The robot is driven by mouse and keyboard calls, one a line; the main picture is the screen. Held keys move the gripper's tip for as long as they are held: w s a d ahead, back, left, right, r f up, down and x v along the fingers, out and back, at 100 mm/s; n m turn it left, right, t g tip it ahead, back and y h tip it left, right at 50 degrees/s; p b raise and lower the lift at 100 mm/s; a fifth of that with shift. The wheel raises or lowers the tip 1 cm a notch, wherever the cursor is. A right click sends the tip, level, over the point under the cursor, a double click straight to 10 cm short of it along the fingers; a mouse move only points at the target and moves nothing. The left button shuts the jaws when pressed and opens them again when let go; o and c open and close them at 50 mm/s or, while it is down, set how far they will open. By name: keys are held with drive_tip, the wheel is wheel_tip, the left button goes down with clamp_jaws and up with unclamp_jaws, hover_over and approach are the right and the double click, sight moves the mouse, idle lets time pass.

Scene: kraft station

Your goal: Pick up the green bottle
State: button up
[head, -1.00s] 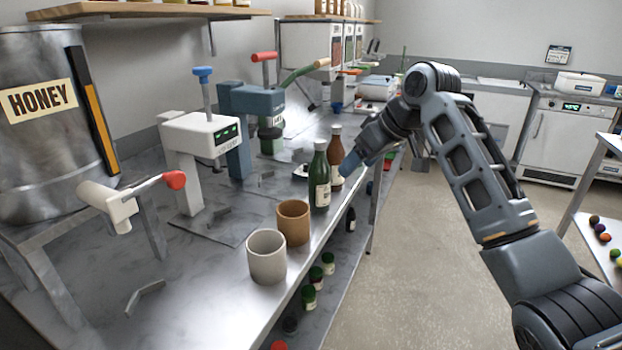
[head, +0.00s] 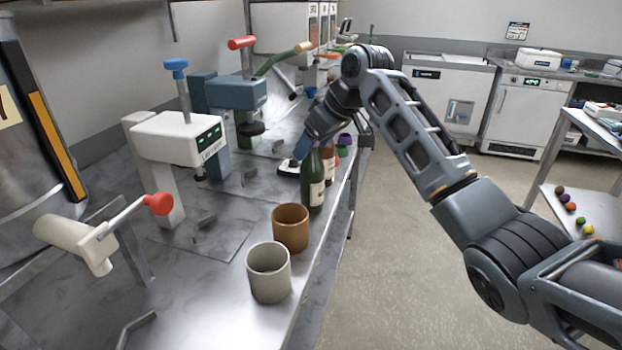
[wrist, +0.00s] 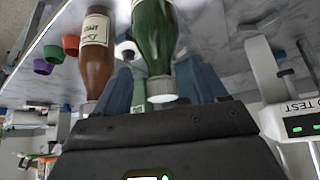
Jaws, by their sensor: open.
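The green bottle (head: 313,190) with a pale label stands upright near the front edge of the metal counter. It also shows in the wrist view (wrist: 153,35), its pale cap pointing toward my gripper. A brown bottle (wrist: 98,50) stands beside the green one, partly hidden in the head view (head: 329,165).
A tan cup (head: 290,229) and a grey cup (head: 269,273) stand nearer along the counter edge. A white press (head: 178,138) and a blue-grey press (head: 235,92) stand at the left. Purple, green and red small items (wrist: 55,52) lie beyond the brown bottle.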

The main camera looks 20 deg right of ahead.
sight(312, 174)
drive_tip(key=shift+x, duration=1.45)
drive_tip(key=shift+c, duration=0.2)
drive_tip(key=shift+s, duration=0.1)
drive_tip(key=c, duration=1.2)
drive_tip(key=shift+f, duration=0.1)
clamp_jaws()
drive_tip(key=shift+f, duration=0.1)
